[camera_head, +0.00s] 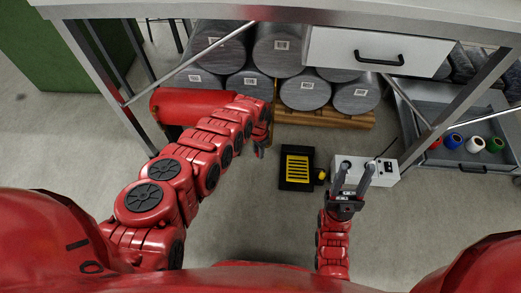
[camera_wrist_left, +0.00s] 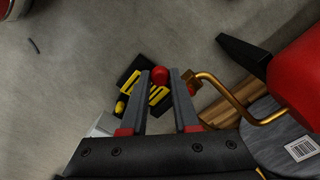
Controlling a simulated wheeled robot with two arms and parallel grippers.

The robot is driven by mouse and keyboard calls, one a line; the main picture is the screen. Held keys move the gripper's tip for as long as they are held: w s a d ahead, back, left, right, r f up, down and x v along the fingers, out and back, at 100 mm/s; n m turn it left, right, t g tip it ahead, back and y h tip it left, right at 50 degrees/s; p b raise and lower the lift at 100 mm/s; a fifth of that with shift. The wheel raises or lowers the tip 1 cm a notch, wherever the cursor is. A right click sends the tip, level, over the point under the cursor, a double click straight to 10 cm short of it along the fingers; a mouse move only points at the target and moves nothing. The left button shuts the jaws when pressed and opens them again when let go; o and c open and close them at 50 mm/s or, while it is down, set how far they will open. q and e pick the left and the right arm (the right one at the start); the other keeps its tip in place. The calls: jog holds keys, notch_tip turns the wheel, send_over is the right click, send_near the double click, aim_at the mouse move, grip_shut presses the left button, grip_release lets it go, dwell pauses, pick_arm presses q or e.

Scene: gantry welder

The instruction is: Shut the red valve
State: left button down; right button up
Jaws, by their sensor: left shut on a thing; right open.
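The red valve (camera_wrist_left: 160,75) shows as a small round red knob between my left fingertips in the left wrist view. My left gripper (camera_wrist_left: 161,79) is shut on it. A bent brass pipe (camera_wrist_left: 214,84) runs from the red tank (camera_wrist_left: 296,75) toward the right finger, where its end is partly hidden. In the head view, my left gripper (camera_head: 261,150) is beside the right end of the red tank (camera_head: 180,104), and my arm hides the valve. My right gripper (camera_head: 352,172) is open and empty, above a white box.
A black and yellow pedal (camera_head: 297,168) lies on the floor right of my left gripper. The white box (camera_head: 382,173) stands beside it. Grey rolls (camera_head: 304,90) lie on a wooden pallet (camera_head: 322,118) under the table (camera_head: 300,12). A grey drawer (camera_head: 440,158) holds coloured spools.

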pick_arm(q)
jog(key=shift+a, duration=0.15)
dwell(0.3)
jog(key=c, duration=0.7)
grip_release()
jog(key=shift+o, duration=0.2)
jog(key=shift+r+p, duration=0.4)
jog(key=shift+r, duration=0.15)
notch_tip(320, 180, up, 16)
jog(key=p, duration=0.5)
jog(key=shift+r, duration=0.15)
